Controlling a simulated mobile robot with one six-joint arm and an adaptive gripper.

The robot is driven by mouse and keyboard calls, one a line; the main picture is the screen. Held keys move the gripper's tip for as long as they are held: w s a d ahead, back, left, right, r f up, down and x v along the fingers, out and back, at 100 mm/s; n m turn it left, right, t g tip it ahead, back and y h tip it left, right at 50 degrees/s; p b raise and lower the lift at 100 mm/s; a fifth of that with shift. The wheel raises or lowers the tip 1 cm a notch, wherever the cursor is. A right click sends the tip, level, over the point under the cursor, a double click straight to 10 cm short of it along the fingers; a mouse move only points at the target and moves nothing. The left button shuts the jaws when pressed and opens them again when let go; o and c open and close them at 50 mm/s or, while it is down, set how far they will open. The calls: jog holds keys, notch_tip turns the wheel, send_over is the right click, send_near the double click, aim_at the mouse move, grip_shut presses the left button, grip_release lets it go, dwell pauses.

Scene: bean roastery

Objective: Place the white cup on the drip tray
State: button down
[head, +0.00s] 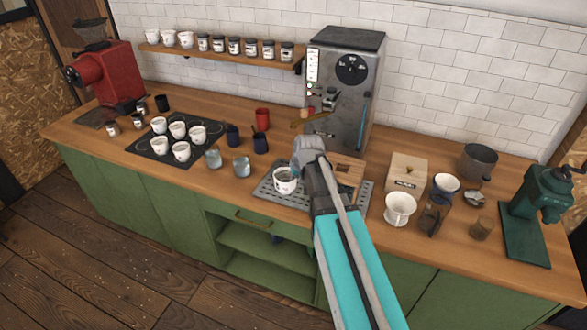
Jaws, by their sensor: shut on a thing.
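A white cup (284,182) with a dark inside stands upright over the left part of the grey drip tray (264,192), in front of the steel machine. I cannot tell whether its base touches the tray. My gripper (296,172) is at the cup's right side and shut on it. The arm comes in from the lower right and hides the middle of the tray. The fingertips are small and partly hidden.
Several white cups stand on a dark mat (158,155) at left. Glasses (241,166) and dark cups stand left of the tray. The steel machine (345,85) rises behind. A white dripper (400,208), a wooden box (407,172) and a green grinder (540,205) stand at right.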

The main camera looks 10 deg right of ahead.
jog(key=shift+s+r+p, duration=0.15)
jog(key=shift+s+r, duration=0.1)
jog(key=shift+s, duration=0.25)
jog(key=shift+s+r+p, duration=0.15)
jog(key=shift+s+r, duration=0.05)
jog(key=shift+s, duration=0.3)
notch_tip(320, 180, down, 2)
jog(key=shift+f+b, duration=0.15)
jog(key=shift+b, duration=1)
jog(key=shift+a, duration=0.15)
